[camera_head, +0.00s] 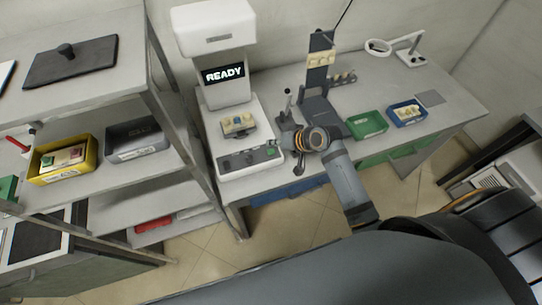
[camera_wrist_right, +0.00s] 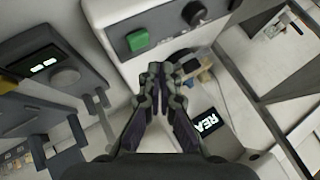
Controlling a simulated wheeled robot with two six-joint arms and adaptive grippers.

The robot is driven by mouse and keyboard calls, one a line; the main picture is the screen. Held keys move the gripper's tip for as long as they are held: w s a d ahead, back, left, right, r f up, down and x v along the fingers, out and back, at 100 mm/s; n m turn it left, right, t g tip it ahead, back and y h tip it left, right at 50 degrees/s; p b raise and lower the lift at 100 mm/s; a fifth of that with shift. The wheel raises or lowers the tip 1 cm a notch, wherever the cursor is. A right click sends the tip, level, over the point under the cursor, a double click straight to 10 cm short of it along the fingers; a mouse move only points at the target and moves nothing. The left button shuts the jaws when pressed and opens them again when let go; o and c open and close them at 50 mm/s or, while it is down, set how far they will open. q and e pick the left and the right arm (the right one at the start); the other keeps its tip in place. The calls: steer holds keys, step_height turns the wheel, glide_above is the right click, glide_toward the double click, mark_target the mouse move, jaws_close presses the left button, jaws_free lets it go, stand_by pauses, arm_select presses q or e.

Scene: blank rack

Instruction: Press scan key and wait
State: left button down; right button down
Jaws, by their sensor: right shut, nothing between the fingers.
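The white scanner (camera_head: 215,28) stands on the bench, and its screen (camera_head: 224,74) reads READY. Its front panel (camera_head: 240,161) carries a green key (camera_head: 271,150), which also shows in the right wrist view (camera_wrist_right: 138,40) beside a dark round knob (camera_wrist_right: 194,13). A pale block (camera_head: 238,122) sits on the scanner's stage. My right gripper (camera_head: 279,142) is at the right end of the panel, near the green key. In the wrist view its fingers (camera_wrist_right: 160,70) are together and empty, close to the key with no clear contact. My left gripper is not in view.
A dark stand (camera_head: 320,85) rises right of the scanner. A green tray (camera_head: 367,124) and a blue bin (camera_head: 407,113) are on the bench. At left, a shelf rack holds a yellow bin (camera_head: 62,160) and a grey bin (camera_head: 136,138).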

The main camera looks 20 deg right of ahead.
steer(key=shift+f, duration=0.75)
stand_by(0.8)
steer(key=shift+f, duration=0.4)
steer(key=shift+f+b, duration=0.3)
steer(key=shift+f, duration=0.2)
stand_by(0.5)
steer(key=shift+r, duration=0.1)
steer(key=shift+r+p, duration=0.85)
steer(key=shift+p, duration=0.25)
